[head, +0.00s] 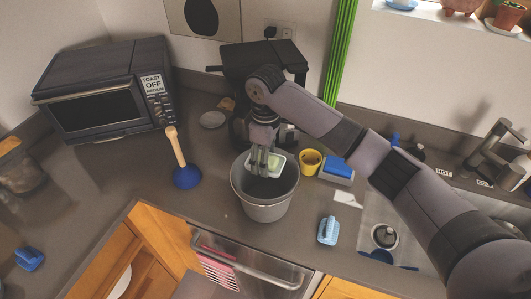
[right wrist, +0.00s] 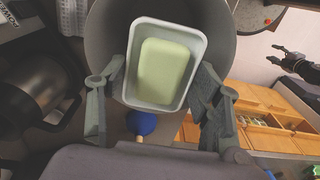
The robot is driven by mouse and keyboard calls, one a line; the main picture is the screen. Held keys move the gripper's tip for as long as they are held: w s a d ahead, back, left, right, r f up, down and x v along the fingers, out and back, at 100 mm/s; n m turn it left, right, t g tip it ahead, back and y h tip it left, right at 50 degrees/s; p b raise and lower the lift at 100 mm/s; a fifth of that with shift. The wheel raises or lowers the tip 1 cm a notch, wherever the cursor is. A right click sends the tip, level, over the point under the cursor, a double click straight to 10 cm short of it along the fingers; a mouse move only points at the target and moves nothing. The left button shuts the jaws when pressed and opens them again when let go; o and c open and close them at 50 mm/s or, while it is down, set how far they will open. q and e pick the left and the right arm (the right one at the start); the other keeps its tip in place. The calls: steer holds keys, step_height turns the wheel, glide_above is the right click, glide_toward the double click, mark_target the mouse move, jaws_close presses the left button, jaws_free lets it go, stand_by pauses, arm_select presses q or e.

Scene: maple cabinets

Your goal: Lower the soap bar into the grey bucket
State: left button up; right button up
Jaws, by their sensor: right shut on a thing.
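The soap bar (right wrist: 164,71) is pale green and lies in a small white dish (right wrist: 137,39). My right gripper (head: 264,172) points down at the mouth of the grey bucket (head: 264,211) and is shut on the dish with the soap. In the right wrist view its fingers (right wrist: 160,112) are on either side of the dish, with the bucket wall (right wrist: 107,32) beyond. In the head view the soap (head: 270,170) is partly hidden by the fingers. How deep it sits in the bucket is unclear. My left gripper (right wrist: 287,59) shows only in the right wrist view, with its fingers apart.
The bucket stands near the counter's front edge. A blue plunger (head: 186,177) stands left of it. A yellow cup (head: 310,162), a blue sponge (head: 338,167) and a light-blue brush (head: 328,231) are to the right. A coffee maker (head: 242,120) stands behind; a sink (head: 372,212) is at right.

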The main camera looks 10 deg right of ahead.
steer(key=shift+f+b, duration=2.05)
steer(key=shift+f, duration=4.7)
steer(key=shift+f+b, duration=0.8)
steer(key=shift+f, duration=0.85)
steer(key=o, duration=1.4)
step_height(320, 180, up, 12)
